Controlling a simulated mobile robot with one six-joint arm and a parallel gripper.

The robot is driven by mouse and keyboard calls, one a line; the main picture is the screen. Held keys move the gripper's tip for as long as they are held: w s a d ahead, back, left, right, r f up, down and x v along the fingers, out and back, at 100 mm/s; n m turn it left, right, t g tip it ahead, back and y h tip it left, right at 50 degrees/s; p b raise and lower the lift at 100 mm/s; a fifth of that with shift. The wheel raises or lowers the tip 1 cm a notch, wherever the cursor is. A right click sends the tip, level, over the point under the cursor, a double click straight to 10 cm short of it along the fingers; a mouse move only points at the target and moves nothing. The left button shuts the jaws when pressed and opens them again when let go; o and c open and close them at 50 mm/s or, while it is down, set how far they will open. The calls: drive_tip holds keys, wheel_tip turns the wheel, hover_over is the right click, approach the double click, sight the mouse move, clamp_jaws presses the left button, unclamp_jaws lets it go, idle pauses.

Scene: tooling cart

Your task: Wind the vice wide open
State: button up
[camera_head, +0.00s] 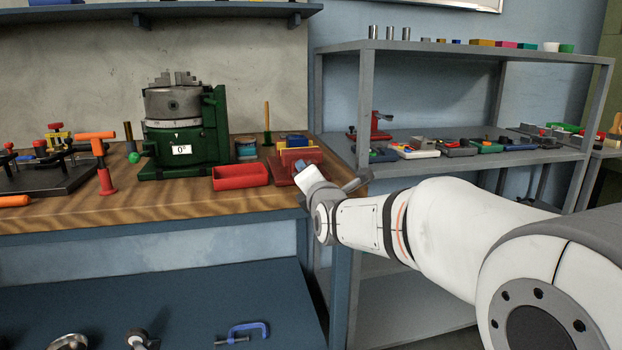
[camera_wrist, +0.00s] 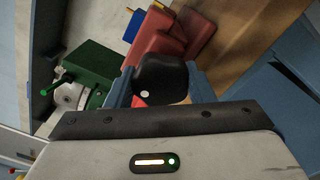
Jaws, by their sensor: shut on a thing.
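The red vice (camera_head: 283,168) stands at the right end of the wooden bench, partly hidden behind my gripper in the head view. In the wrist view its red body (camera_wrist: 160,42) lies just beyond the fingers. My gripper (camera_wrist: 160,82) is shut on a black rounded knob (camera_wrist: 160,75), one blue finger on each side of it. The knob is in front of the vice; its link to the vice is hidden. In the head view my gripper (camera_head: 301,180) is at the vice's front, its fingertips not clearly visible. The gap between the vice jaws cannot be made out.
A red tray (camera_head: 240,177) sits just left of the vice. A green rotary table (camera_head: 186,140) stands behind the tray. A blue and yellow item (camera_head: 295,141) is behind the vice. A grey shelf (camera_head: 470,146) with small items stands to the right.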

drive_tip(key=shift+r+n, duration=0.2)
drive_tip(key=shift+n, duration=1)
drive_tip(key=o, duration=1)
drive_tip(key=shift+w+f, duration=0.1)
drive_tip(key=shift+f, duration=0.1)
drive_tip(key=shift+c, duration=0.2)
drive_tip(key=p+v, duration=0.1)
drive_tip(key=v, duration=0.7)
drive_tip(key=shift+p, duration=0.35)
drive_tip(key=shift+w, duration=0.1)
